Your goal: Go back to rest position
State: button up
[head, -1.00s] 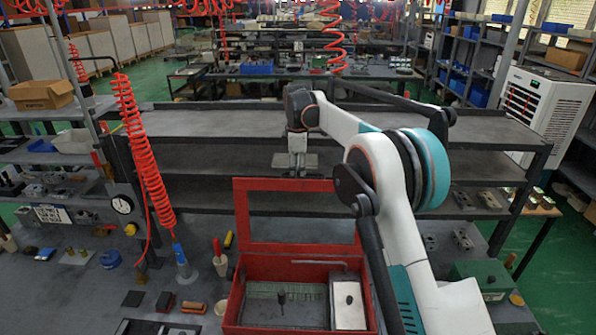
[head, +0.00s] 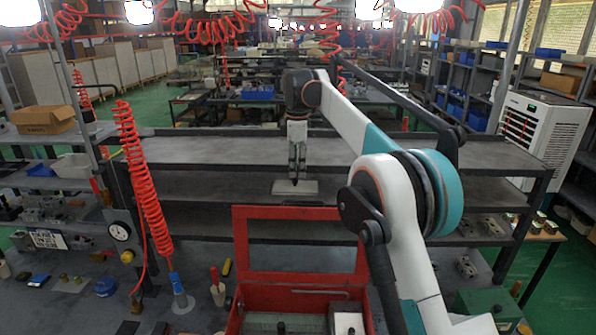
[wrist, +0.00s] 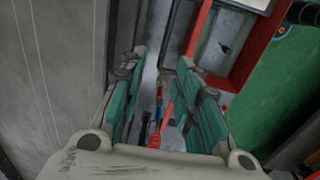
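My gripper (head: 297,165) hangs from my raised arm in the head view, above and behind the red box (head: 270,294) and in front of the grey shelf unit (head: 215,151). A pale flat piece (head: 295,188) shows at its lower end. I cannot tell from the head view whether it is a gripper part or a separate thing. In the wrist view the green fingers (wrist: 163,62) stand apart with a clear gap and nothing held between them. Part of the red box also shows in the wrist view (wrist: 245,62), at the upper right.
The box's open red lid frame (head: 300,213) stands upright. A red coiled hose (head: 146,190) hangs at the left. Several metal blocks lie on the shelf and bench at the right (head: 466,267). A white cooler unit (head: 540,128) stands at the far right.

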jog(key=s+d+f+m+t+b, duration=0.1)
jog(key=s+d+m+t+b, duration=0.1)
jog(key=s+d+m+b, duration=0.65)
jog(key=s+d+f+m+t+b, duration=0.1)
jog(key=s+d+b, duration=0.3)
jog(key=s, duration=0.9)
jog(key=s+d+f+m+t+b, duration=0.1)
jog(key=s+d+f+m+b, duration=0.3)
jog(key=s+f, duration=0.7)
jog(key=s+d+f+m+t+b, duration=0.2)
jog(key=s+d+f+m+b, duration=0.1)
jog(key=s+f, duration=0.9)
jog(key=shift+s+d+f+m+b, duration=0.3)
jog(key=shift+s+d+m, duration=0.3)
jog(key=shift+s, duration=0.25)
jog(key=shift+d, duration=0.1)
